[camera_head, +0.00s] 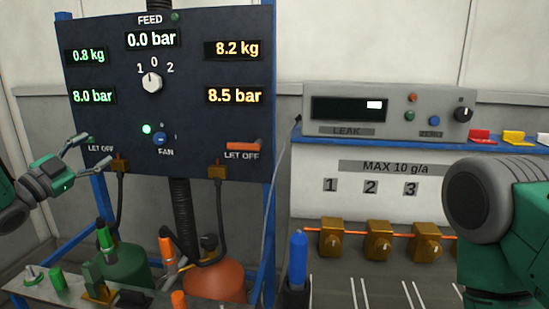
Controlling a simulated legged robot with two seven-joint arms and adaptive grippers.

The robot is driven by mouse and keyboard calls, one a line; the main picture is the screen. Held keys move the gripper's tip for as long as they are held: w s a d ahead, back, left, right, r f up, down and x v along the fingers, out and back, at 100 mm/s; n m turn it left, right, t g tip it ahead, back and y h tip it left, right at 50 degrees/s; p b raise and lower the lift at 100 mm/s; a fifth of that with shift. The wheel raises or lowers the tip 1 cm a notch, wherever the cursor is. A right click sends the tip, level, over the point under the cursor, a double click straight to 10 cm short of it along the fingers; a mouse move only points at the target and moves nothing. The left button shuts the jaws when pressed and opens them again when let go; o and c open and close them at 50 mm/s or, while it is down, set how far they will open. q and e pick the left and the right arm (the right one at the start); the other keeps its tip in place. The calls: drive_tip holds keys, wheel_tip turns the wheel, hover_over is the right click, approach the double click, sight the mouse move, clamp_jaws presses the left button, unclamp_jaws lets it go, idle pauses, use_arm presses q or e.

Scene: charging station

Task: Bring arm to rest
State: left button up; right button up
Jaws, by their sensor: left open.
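My left gripper (82,152) comes in from the left. Its fingers are spread apart and empty, close to the lower left part of the dark charging panel (200,60), by the left LET OFF label. I cannot tell whether the fingers touch the panel. Part of my right arm (490,210) fills the lower right; its gripper is out of view. The panel has a FEED knob (152,82), set at about 0, a blue FAN knob (160,138) with a green light, and an orange LET OFF lever (243,145) at the right.
A grey LEAK instrument (388,110) stands on a blue-edged shelf at right. Several brass valves (377,240) line an orange pipe. Below the panel are a green cylinder (125,266), an orange cylinder (215,281), and hoses. A blue-topped tool (298,258) stands at front centre.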

use_arm(q)
drive_tip(key=s+d+f+n+g+y, duration=0.25)
drive_tip(key=s+f, duration=0.25)
drive_tip(key=f, duration=0.6)
drive_tip(key=s+d+f+n+g+y, duration=0.1)
drive_tip(key=s+f+n+g+y, duration=0.2)
drive_tip(key=f, duration=0.9)
drive_tip(key=s+d+f+n+g+y, duration=0.25)
drive_tip(key=s+f+n, duration=0.3)
drive_tip(key=f, duration=0.55)
drive_tip(key=s+d+f+n+g, duration=0.1)
drive_tip(key=s+d+f+g, duration=0.25)
drive_tip(key=s, duration=0.85)
drive_tip(key=s+d+f+n+g+b, duration=0.15)
drive_tip(key=s+f+g, duration=0.3)
drive_tip(key=s, duration=0.65)
drive_tip(key=s+d+f+n+g, duration=0.1)
drive_tip(key=s+d+f+g, duration=0.3)
drive_tip(key=s, duration=0.8)
wheel_tip(320, 180, down, 9)
drive_tip(key=w+m+t+b, duration=0.1)
drive_tip(key=w+b, duration=0.1)
drive_tip(key=b, duration=0.6)
drive_tip(key=shift+w+a, duration=0.15)
drive_tip(key=shift+w, duration=0.2)
use_arm(e)
wheel_tip(320, 180, down, 10)
drive_tip(key=shift+w+f, duration=0.15)
drive_tip(key=shift+w, duration=0.15)
